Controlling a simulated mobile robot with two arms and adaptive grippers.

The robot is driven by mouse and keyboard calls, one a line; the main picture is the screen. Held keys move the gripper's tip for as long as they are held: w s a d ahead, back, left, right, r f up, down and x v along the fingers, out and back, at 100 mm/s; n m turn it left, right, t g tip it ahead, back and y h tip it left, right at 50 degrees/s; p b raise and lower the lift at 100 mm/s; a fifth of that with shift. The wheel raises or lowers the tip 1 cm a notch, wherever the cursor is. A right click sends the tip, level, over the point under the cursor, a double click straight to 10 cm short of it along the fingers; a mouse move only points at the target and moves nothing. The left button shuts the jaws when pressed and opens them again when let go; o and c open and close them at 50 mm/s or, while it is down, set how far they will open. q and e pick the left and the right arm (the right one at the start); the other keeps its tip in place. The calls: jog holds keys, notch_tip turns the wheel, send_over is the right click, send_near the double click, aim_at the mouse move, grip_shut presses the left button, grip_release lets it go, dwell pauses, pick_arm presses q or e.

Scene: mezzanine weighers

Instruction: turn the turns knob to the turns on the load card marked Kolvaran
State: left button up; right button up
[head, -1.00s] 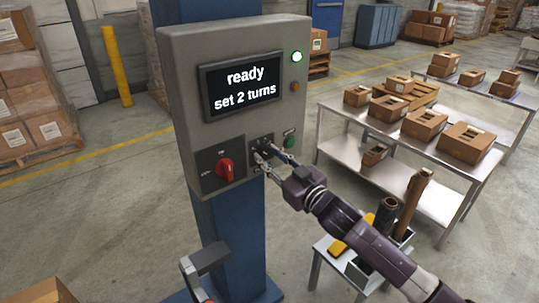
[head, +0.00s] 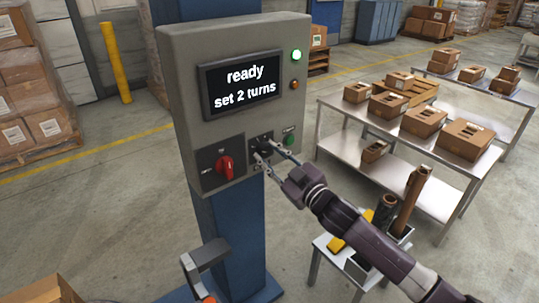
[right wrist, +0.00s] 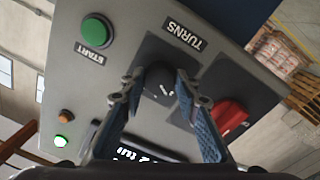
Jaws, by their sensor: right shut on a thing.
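The grey control box (head: 182,100) is on a blue post. Its screen (head: 241,86) reads "ready" and "set 2 turns". The black turns knob (right wrist: 158,78) sits on a dark plate labelled TURNS in the right wrist view. My right gripper (head: 263,153) is shut on this knob, one finger on each side; it also shows in the right wrist view (right wrist: 155,95). The fingers partly hide the knob and its scale in the head view. I see no load card marked Kolvaran.
A red rotary switch (head: 225,167) is left of the knob. A green START button (right wrist: 96,32) is on its other side. A green lamp (head: 296,55) is lit. A steel table (head: 340,108) with cartons stands right. A small stand (head: 322,243) holds brown rolls below my right arm.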

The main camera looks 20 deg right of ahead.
jog(key=o, duration=1.2)
jog(key=shift+c, duration=0.2)
jog(key=v, duration=1.2)
jog(key=shift+f, duration=0.1)
